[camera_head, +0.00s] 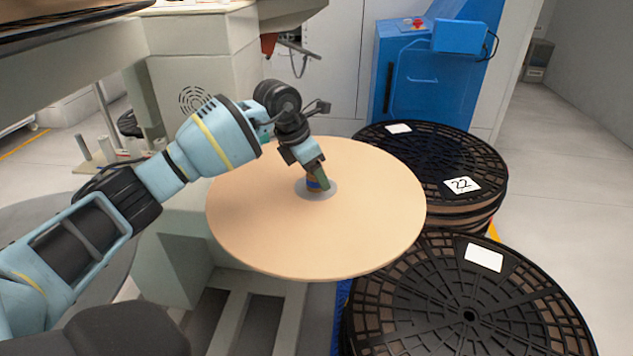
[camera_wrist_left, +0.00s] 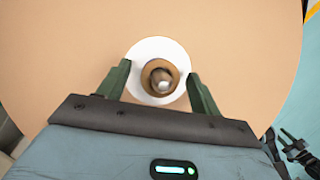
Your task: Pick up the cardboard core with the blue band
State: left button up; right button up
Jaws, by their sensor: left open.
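The cardboard core (camera_head: 313,183) with a blue band stands upright at the centre of a round tan disc (camera_head: 250,235), on a pale ring (camera_head: 330,193). In the left wrist view the core (camera_wrist_left: 150,72) shows from above as a brown ring around a grey spindle tip, inside the white ring (camera_wrist_left: 142,50). My left gripper (camera_head: 320,178) is at the core, its fingers pointing down. In the left wrist view my left gripper (camera_wrist_left: 158,82) is open, with one green finger on each side of the core and gaps visible. My right gripper is not in view.
Two stacks of black slotted reels stand at the right: a far one (camera_head: 415,150) with a 22 label and a near one (camera_head: 420,310). A blue cabinet (camera_head: 425,85) stands behind. A pale machine housing (camera_head: 190,65) is at the back left. Floor is clear at far right.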

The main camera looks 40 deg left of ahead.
pick_arm(q)
jog(key=shift+w+d+f, duration=0.1)
jog(key=shift+w+f, duration=0.05)
jog(key=shift+f, duration=0.35)
jog(key=shift+c, duration=0.5)
jog(key=c, duration=1)
jog(key=shift+o, duration=0.2)
jog(key=shift+r, duration=0.15)
notch_tip(320, 180, up, 10)
jog(key=shift+f+p, duration=0.1)
jog(key=shift+p, duration=0.8)
